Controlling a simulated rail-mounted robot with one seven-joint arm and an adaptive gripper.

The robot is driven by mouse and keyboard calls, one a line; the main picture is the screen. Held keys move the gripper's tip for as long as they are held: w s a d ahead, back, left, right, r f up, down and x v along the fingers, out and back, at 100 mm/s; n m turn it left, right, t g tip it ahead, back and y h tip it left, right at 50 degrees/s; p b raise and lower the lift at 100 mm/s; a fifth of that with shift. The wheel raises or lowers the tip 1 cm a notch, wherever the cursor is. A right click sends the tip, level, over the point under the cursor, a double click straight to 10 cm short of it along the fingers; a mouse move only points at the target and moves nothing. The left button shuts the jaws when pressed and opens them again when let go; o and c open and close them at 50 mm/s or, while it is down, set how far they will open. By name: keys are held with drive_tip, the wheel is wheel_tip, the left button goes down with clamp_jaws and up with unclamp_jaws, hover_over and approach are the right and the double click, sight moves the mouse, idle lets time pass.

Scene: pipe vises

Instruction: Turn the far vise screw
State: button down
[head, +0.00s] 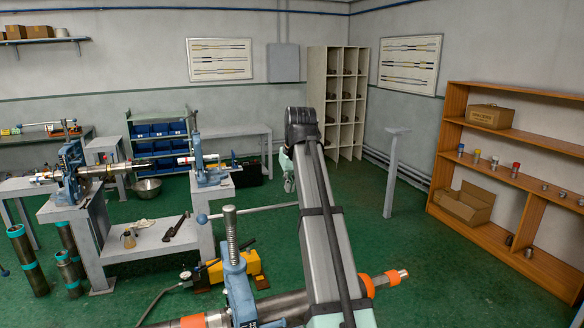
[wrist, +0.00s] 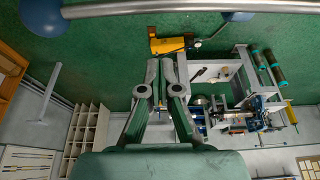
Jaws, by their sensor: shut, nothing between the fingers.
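Three blue pipe vises show in the head view. The nearest (head: 238,285) has an upright threaded screw (head: 231,230) and a long grey handle bar (head: 255,211) with a ball end. Farther back, one vise (head: 72,170) stands at left on a bench, and another (head: 198,160) stands near the middle; thin screws rise from both. My gripper (head: 288,170) hangs at the end of my arm, right of the middle vise and partly hidden by the arm. In the wrist view my gripper (wrist: 166,62) is shut and empty. A close grey bar with a blue ball end (wrist: 44,16) crosses the top there.
A long pipe (head: 110,168) lies across the two farther vises. A yellow pump (head: 235,268) sits on the green floor, and it also shows in the wrist view (wrist: 168,44). A wooden shelf (head: 447,150) stands right. A grey post (head: 391,175) stands on otherwise open floor.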

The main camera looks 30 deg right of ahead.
drive_tip(key=s+p, duration=0.1)
drive_tip(key=s+f+p, duration=0.1)
drive_tip(key=s, duration=0.1)
drive_tip(key=shift+s+a+f, duration=0.2)
drive_tip(key=shift+s, duration=0.1)
drive_tip(key=shift+s, duration=0.1)
